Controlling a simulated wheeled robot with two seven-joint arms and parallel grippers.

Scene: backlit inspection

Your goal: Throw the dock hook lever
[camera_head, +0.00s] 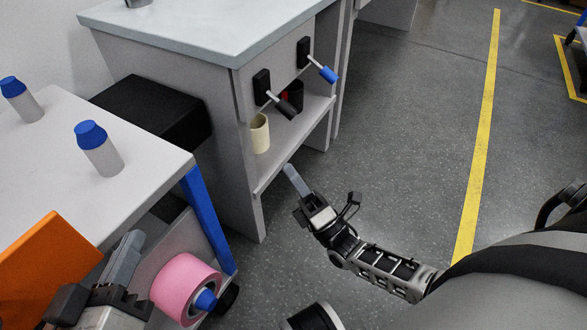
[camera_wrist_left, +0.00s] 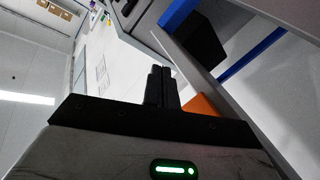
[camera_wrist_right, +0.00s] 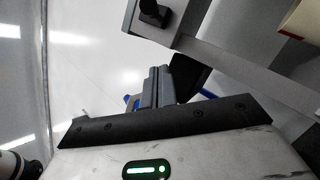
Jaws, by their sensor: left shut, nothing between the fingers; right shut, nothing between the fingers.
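Two levers stick out from black plates on the front panel of the grey workbench in the head view. One lever has a black grip (camera_head: 287,108); the other, further right, has a blue grip (camera_head: 329,74). No label shows which is the dock hook lever. My right gripper (camera_head: 290,171) is shut and empty, below the levers and apart from them, near the bench's lower shelf. It also shows in the right wrist view (camera_wrist_right: 157,72). My left gripper (camera_head: 130,240) is shut and empty at lower left, away from the levers. It also shows in the left wrist view (camera_wrist_left: 160,72).
A cream cup (camera_head: 260,134) stands on the bench's shelf (camera_head: 300,143), below the black-gripped lever. A nearer table (camera_head: 140,140) holds blue-capped bottles (camera_head: 98,148). A pink roll (camera_head: 182,285) and an orange panel (camera_head: 45,262) are by my left gripper.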

